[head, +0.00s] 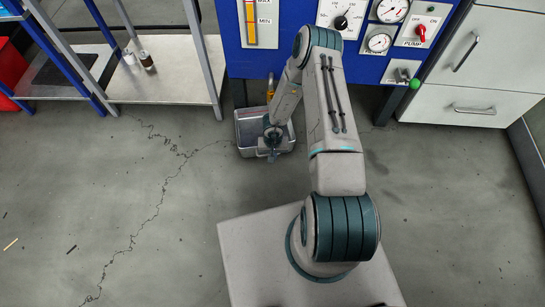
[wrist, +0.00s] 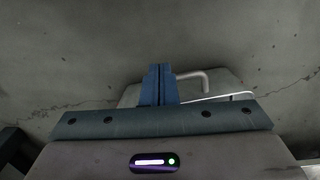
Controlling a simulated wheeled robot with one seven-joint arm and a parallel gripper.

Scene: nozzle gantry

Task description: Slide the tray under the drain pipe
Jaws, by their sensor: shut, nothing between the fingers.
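The grey tray (head: 243,134) sits on the floor beneath the front of the blue panel. My gripper (head: 272,156) is at the tray's near side, and my arm hides the tray's right part. In the wrist view my gripper's blue fingers (wrist: 160,85) are together with nothing between them. A pale curved bar (wrist: 198,76), which looks like a handle, is just right of the fingers; I cannot tell if they touch it. A yellow-brown pipe (head: 270,86), probably the drain pipe, hangs above the tray's far side, partly hidden by my arm.
The blue panel (head: 285,62) carries gauges and knobs. White drawers (head: 475,85) stand at right. A shelf rack (head: 170,70) with small bottles stands at left, beside a red bin (head: 12,72). The cracked concrete floor (head: 120,200) is open in front.

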